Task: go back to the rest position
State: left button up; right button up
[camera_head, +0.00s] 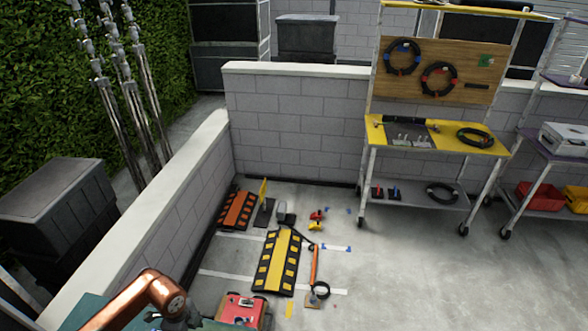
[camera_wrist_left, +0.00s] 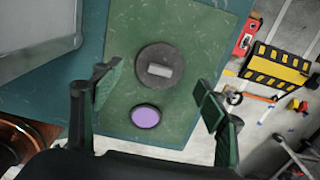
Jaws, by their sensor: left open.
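My left gripper (camera_wrist_left: 160,78) is open, with its two green-padded fingers apart and nothing between them that it grips. It hangs over a green mat (camera_wrist_left: 205,30) on a teal table (camera_wrist_left: 40,100). Below and between the fingers lie a dark round disc (camera_wrist_left: 147,56) with a grey block (camera_wrist_left: 159,71) on it and a smaller purple-topped disc (camera_wrist_left: 146,116). In the head view my copper left arm comes in at the bottom left, and the left gripper (camera_head: 182,318) shows only partly at the bottom edge. My right gripper is in neither view.
A grey case (camera_wrist_left: 40,30) stands left on the table. On the floor are a red toolbox (camera_head: 243,310), a yellow-black ramp (camera_head: 278,262), an orange ramp (camera_head: 237,210) and small loose parts. A low block wall (camera_head: 290,120) and a yellow workbench (camera_head: 450,138) stand behind.

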pick_arm(q)
notch_tip(320, 180, down, 3)
jog(key=shift+f, duration=0.1)
jog(key=shift+w+r, duration=0.1)
jog(key=shift+r, duration=1.25)
jog(key=shift+f, duration=0.15)
